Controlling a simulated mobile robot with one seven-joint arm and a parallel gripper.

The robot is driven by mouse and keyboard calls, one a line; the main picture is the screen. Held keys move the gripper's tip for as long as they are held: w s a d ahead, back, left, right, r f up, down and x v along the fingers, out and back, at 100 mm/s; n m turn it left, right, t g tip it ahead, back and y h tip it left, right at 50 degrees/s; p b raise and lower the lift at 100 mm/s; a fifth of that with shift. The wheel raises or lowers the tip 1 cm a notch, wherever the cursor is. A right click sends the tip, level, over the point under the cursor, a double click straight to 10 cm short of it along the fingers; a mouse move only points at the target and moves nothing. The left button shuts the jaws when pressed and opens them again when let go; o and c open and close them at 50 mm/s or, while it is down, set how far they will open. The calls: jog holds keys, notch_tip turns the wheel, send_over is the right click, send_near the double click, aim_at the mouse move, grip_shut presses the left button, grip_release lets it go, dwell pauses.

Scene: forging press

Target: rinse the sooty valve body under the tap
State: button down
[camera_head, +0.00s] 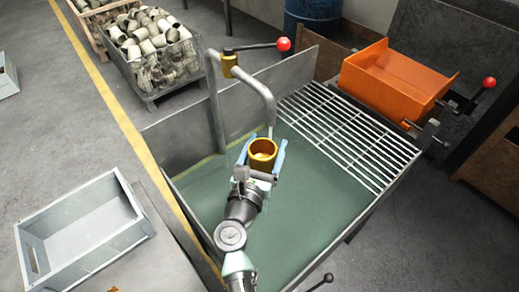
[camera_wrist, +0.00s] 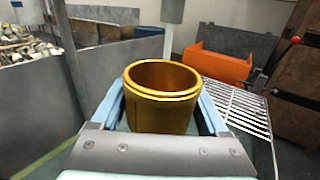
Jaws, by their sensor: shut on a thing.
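The valve body (camera_head: 262,158) is a golden, hollow cylinder, open at the top. It looks shiny, and I see no clear soot on the sides that show. My gripper (camera_head: 263,155) is shut on it, with blue fingers on either side; the valve body (camera_wrist: 160,112) stands upright between them in the wrist view. The grey tap (camera_head: 267,95) arches over the basin, and its spout end is close to the valve body's far side. In the wrist view the spout (camera_wrist: 172,10) hangs beyond the rim. I cannot tell whether water runs.
The green-bottomed basin (camera_head: 310,215) lies below, with a wire rack (camera_head: 345,140) on its right. The tap's lever has a red knob (camera_head: 283,44). An orange tray (camera_head: 395,80) is beyond the rack. A grey crate (camera_head: 85,240) stands left, and a parts bin (camera_head: 165,75) is behind.

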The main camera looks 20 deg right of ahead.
aim_at(260, 167)
jog(key=shift+p+v, duration=0.5)
jog(key=shift+v, duration=2.45)
jog(key=shift+s+d+r, duration=0.1)
jog(key=shift+r, duration=0.05)
jog(key=s+a+r+p, duration=0.2)
jog(key=s+r+p, duration=0.1)
jog(key=s+p, duration=0.1)
jog(key=shift+a+r, duration=0.35)
jog(key=shift+r, duration=0.05)
jog(key=shift+s, duration=0.1)
